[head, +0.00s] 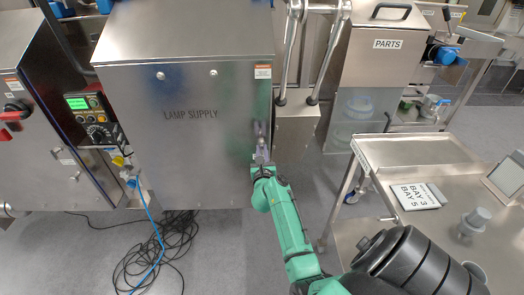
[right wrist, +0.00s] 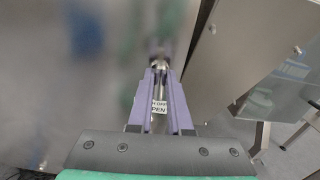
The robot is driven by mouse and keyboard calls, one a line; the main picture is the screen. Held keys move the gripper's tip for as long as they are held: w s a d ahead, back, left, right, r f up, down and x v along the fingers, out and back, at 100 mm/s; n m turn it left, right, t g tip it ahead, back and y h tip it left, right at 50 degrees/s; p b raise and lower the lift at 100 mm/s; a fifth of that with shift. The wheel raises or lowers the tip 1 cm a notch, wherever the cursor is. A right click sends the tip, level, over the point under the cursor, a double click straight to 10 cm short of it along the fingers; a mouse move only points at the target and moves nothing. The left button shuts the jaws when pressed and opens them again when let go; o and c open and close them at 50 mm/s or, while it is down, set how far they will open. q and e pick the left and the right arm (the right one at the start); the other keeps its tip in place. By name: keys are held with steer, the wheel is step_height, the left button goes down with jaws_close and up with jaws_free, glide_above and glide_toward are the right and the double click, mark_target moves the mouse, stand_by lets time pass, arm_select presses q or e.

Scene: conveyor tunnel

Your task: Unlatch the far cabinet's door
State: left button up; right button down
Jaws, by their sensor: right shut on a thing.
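The cabinet marked LAMP SUPPLY (head: 185,140) stands in the middle of the head view, and its steel door looks closed. My right gripper (head: 261,140) is at the right edge of this door, reaching up from below. In the right wrist view its two purple fingers (right wrist: 158,66) are shut on a small metal latch handle (right wrist: 159,58), mostly hidden between the fingertips. My left gripper is not in view.
Another steel cabinet (head: 25,150) with a red switch stands at the left, beside a control box with a green screen (head: 78,102). Cables (head: 160,250) lie on the floor below the door. A steel cart (head: 415,155) stands at the right. A PARTS bin (head: 385,60) is behind.

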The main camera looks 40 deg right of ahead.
steer(key=n+p, duration=0.1)
steer(key=n, duration=0.2)
steer(key=shift+n+p, duration=0.4)
steer(key=n+p, duration=0.1)
steer(key=n, duration=0.3)
steer(key=shift+w+a+n+p, duration=0.1)
steer(key=shift+a+n+p, duration=0.05)
steer(key=shift+n+p, duration=0.2)
steer(key=shift+f+n+p, duration=0.15)
steer(key=shift+n+p, duration=0.5)
steer(key=shift+n, duration=1.55)
steer(key=shift+f+n+p, duration=0.1)
steer(key=shift+n+p, duration=0.55)
steer(key=shift+n, duration=1.5)
steer(key=c, duration=0.9)
jaws_free()
steer(key=shift+o, duration=0.2)
steer(key=shift+w, duration=0.1)
